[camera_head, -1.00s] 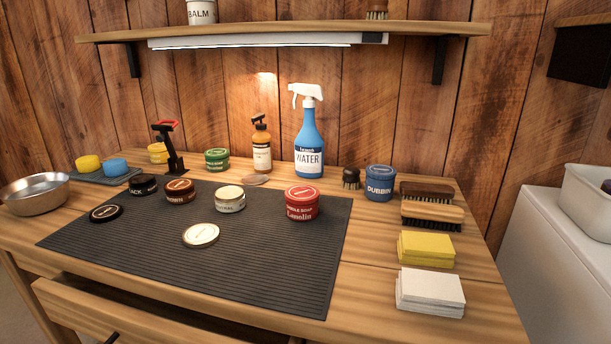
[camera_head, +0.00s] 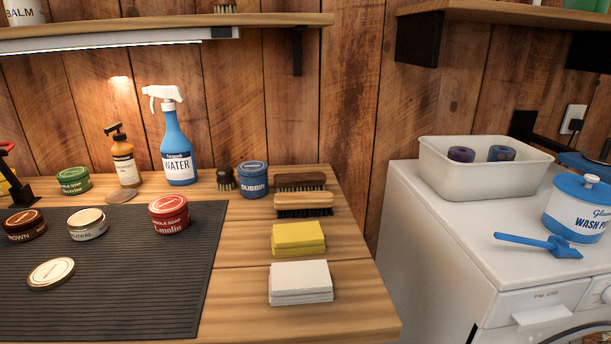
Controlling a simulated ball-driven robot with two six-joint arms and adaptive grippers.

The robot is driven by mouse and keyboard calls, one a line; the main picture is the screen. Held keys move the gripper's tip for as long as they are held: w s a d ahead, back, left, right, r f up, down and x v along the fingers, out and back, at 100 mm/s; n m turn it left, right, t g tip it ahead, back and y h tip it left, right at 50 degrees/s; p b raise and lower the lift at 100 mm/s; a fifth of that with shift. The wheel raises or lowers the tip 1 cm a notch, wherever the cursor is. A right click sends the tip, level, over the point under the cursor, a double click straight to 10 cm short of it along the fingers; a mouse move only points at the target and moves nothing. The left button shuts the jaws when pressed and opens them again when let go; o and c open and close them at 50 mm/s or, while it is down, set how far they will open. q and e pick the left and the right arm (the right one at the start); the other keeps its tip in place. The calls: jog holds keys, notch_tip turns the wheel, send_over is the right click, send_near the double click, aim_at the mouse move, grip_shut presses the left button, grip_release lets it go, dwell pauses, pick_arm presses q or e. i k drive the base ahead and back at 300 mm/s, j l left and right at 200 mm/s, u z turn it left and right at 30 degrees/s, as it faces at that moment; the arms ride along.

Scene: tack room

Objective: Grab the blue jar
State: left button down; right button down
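The blue jar (camera_head: 253,181), labelled DUBBIN, stands upright with its lid on at the back right of the wooden table. A small round dark brush (camera_head: 226,179) is just left of it, and a dark brown brush (camera_head: 300,181) lies close on its right. Neither of my grippers is in view.
A blue spray bottle (camera_head: 177,150) stands left of the jar. A red tin (camera_head: 169,214) sits on the black mat (camera_head: 130,300). Yellow sponges (camera_head: 298,239) and white cloths (camera_head: 300,283) lie in front. A white washing machine (camera_head: 410,225) with a blue-lidded tub (camera_head: 575,210) is at right.

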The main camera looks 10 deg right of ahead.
aim_at(255, 187)
jog(key=k+l+u, duration=0.2)
jog(key=l+u, duration=0.2)
jog(key=k+l+u, duration=0.2)
jog(key=u, duration=0.2)
jog(key=k+l+u, duration=0.15)
jog(key=k+u, duration=0.25)
